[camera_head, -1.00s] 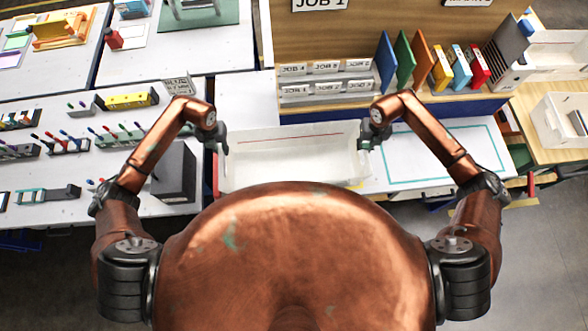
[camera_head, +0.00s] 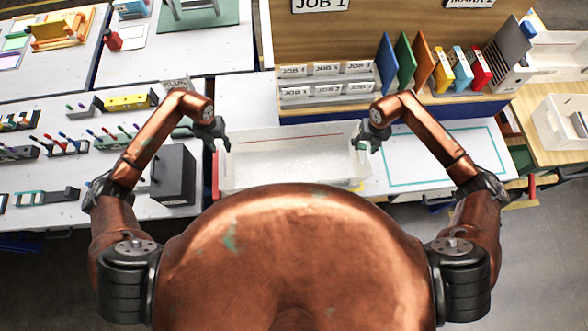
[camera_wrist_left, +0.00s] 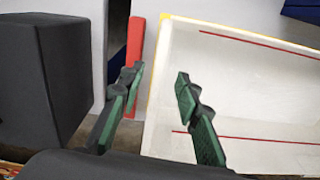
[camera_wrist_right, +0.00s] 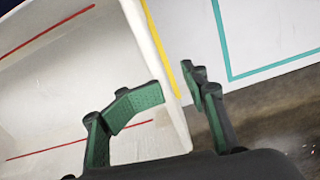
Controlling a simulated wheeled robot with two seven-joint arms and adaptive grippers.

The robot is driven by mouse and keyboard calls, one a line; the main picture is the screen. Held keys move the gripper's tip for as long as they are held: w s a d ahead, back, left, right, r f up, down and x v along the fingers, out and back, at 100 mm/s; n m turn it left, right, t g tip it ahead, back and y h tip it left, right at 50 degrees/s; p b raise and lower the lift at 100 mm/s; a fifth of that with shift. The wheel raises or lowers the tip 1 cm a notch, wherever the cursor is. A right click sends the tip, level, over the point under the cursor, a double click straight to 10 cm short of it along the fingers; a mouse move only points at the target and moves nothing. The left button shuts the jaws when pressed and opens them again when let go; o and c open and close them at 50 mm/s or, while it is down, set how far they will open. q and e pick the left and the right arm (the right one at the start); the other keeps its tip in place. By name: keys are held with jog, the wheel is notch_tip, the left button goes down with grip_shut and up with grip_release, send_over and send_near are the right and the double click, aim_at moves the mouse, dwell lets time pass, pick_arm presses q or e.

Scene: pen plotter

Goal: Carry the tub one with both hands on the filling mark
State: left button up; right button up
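The white tub (camera_head: 290,168) stands in front of me, with red lines on its inner walls. It also shows in the left wrist view (camera_wrist_left: 250,85) and right wrist view (camera_wrist_right: 75,75), with yellow strips at its end rims. My left gripper (camera_head: 215,146) is open at the left end; in its wrist view its fingers (camera_wrist_left: 155,90) lie either side of the end wall. My right gripper (camera_head: 368,143) is open at the right end, its fingers (camera_wrist_right: 170,95) also either side of the wall. A teal rectangle outline (camera_head: 450,129) marks the white table to the right; I cannot tell if it is the filling mark.
A dark grey box (camera_head: 175,175) stands left of the tub, close to my left gripper. A red strip (camera_wrist_left: 134,50) lies beside the tub's left end. A label rack (camera_head: 325,88) and upright coloured boards (camera_head: 403,60) stand behind. The teal-outlined area is clear.

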pick_arm(q)
notch_tip(320, 180, up, 8)
jog(key=shift+r, duration=0.2)
pick_arm(e)
jog(key=shift+r, duration=0.15)
notch_tip(320, 180, up, 12)
jog(key=shift+f, duration=0.2)
dwell(0.5)
